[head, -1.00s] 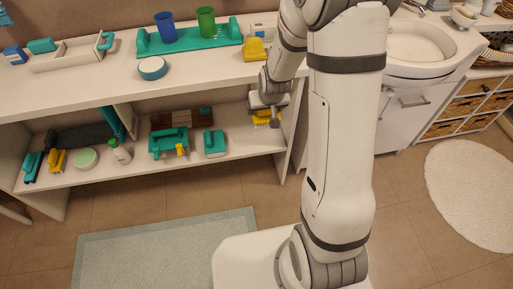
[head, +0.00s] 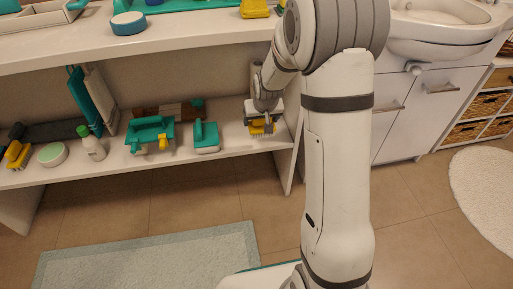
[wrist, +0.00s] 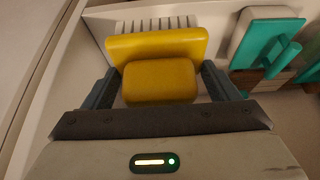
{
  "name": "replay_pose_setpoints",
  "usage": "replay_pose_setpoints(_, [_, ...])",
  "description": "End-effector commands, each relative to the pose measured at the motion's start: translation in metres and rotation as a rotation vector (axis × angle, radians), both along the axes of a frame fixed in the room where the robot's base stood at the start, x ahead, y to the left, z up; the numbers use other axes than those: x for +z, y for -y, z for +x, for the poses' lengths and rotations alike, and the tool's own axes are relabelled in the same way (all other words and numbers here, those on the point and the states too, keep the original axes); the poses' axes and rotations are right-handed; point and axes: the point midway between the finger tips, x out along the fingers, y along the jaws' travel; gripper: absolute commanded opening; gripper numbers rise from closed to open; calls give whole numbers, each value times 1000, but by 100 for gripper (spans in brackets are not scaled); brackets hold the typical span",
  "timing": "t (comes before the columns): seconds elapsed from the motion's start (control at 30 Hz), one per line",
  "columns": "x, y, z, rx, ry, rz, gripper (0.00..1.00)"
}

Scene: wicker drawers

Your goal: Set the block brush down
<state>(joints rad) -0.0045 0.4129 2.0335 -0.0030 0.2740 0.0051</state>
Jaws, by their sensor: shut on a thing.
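The yellow block brush (head: 259,129) is at the right end of the lower shelf (head: 232,143). In the wrist view the block brush (wrist: 157,45) shows its yellow handle block between my fingers, with pale bristles along its far edge. My gripper (wrist: 160,82) is shut on the handle block, one finger on each side. In the head view my gripper (head: 263,112) reaches in under the upper shelf from the right. Whether the bristles touch the shelf cannot be told.
A teal-and-white brush (head: 206,136) stands left of the block brush, with a gap between; it also shows in the wrist view (wrist: 265,42). A teal caddy (head: 150,134), a bottle (head: 92,146) and a round tub (head: 52,154) are further left. The upper shelf (head: 180,36) hangs above.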

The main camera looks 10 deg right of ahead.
Motion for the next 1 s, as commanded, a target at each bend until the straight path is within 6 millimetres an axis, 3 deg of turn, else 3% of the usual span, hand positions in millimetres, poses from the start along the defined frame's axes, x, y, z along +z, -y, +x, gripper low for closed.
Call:
replay_pose_setpoints(0.1, [-3, -1, 40, 0, 1, 0, 57])
replay_pose_setpoints(0.33, [-5, -1, 84, -1, 0, -1, 57])
replay_pose_setpoints(0.47, [-15, -1, 90, -2, -2, 0, 57])
replay_pose_setpoints(1.0, [-93, 0, 89, -4, -3, -1, 57])
